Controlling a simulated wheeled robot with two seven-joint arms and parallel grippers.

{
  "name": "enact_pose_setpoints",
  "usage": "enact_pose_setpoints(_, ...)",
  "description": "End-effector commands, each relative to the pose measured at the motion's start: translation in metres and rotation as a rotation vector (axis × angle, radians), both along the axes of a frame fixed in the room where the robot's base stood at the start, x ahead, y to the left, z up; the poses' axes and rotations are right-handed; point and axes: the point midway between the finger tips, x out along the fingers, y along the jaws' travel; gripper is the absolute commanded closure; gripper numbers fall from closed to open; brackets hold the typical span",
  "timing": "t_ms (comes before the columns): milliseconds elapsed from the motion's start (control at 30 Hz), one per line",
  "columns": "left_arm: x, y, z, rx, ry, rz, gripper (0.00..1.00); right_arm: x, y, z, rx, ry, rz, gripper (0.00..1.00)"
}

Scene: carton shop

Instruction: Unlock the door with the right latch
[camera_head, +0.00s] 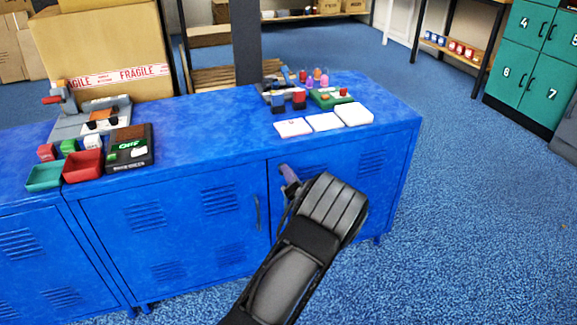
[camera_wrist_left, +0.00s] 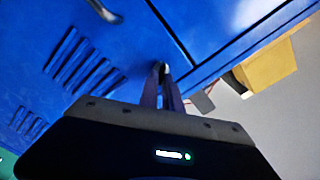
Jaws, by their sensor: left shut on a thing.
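The blue cabinet has a left door (camera_head: 170,225) with a dark handle (camera_head: 257,212) and a right door (camera_head: 345,160) with vent slits. My left gripper (camera_head: 287,177) is at the upper left of the right door, just below the worktop edge. In the left wrist view its two fingers (camera_wrist_left: 165,82) are nearly together at a small latch (camera_wrist_left: 160,67) on the blue front, beside vent slits and a seam. The gripper is shut on the latch, which is mostly hidden between the fingertips. My right gripper is not in view.
The blue worktop (camera_head: 215,130) holds white cards (camera_head: 325,121), a card reader (camera_head: 128,147), red (camera_head: 82,167) and green trays (camera_head: 45,177), and small coloured pieces at the back. A large carton (camera_head: 95,50) stands behind. Blue floor is open at right, before green lockers (camera_head: 540,50).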

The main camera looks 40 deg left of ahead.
Motion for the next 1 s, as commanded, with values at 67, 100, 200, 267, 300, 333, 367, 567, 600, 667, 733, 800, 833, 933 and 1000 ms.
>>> enact_pose_setpoints(67, 0.001, -0.001, 0.003, 0.041, 0.06, -0.001, 1.0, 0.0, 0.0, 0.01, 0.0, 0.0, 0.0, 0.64)
enact_pose_setpoints(100, 0.001, -0.001, 0.002, 0.063, 0.091, -0.001, 1.0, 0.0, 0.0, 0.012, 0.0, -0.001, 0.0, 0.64)
enact_pose_setpoints(200, 0.001, -0.001, 0.001, 0.117, 0.169, -0.001, 1.0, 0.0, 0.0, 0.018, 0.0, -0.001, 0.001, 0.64)
enact_pose_setpoints(267, 0.001, -0.001, 0.001, 0.15, 0.215, -0.002, 1.0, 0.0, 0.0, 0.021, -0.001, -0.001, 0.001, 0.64)
enact_pose_setpoints(300, 0.001, -0.001, 0.0, 0.171, 0.245, -0.002, 1.0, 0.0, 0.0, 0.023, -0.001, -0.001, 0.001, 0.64)
enact_pose_setpoints(333, 0.001, -0.001, 0.0, 0.187, 0.268, -0.002, 1.0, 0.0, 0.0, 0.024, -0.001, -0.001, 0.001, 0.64)
enact_pose_setpoints(367, 0.001, -0.001, -0.001, 0.202, 0.291, -0.001, 1.0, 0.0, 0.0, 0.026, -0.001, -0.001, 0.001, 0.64)
enact_pose_setpoints(567, 0.002, -0.001, -0.002, 0.291, 0.418, -0.002, 1.0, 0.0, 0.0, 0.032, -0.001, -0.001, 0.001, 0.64)
enact_pose_setpoints(600, 0.002, -0.002, -0.003, 0.305, 0.439, -0.002, 1.0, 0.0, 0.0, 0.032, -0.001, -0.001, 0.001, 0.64)
enact_pose_setpoints(667, 0.002, -0.002, -0.004, 0.325, 0.467, -0.002, 1.0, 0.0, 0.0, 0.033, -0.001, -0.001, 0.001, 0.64)
enact_pose_setpoints(733, 0.002, -0.002, -0.004, 0.343, 0.494, -0.002, 1.0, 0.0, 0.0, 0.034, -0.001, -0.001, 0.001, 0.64)
enact_pose_setpoints(800, 0.002, -0.002, -0.005, 0.356, 0.514, -0.001, 1.0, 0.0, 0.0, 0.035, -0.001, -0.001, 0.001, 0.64)
enact_pose_setpoints(833, 0.002, -0.002, -0.005, 0.361, 0.521, -0.001, 1.0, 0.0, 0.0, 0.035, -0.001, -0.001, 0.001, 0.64)
enact_pose_setpoints(933, 0.002, -0.002, -0.005, 0.372, 0.537, -0.001, 1.0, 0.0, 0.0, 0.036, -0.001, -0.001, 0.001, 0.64)
enact_pose_setpoints(1000, 0.002, -0.002, -0.005, 0.377, 0.544, -0.001, 1.0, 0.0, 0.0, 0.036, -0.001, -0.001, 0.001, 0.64)
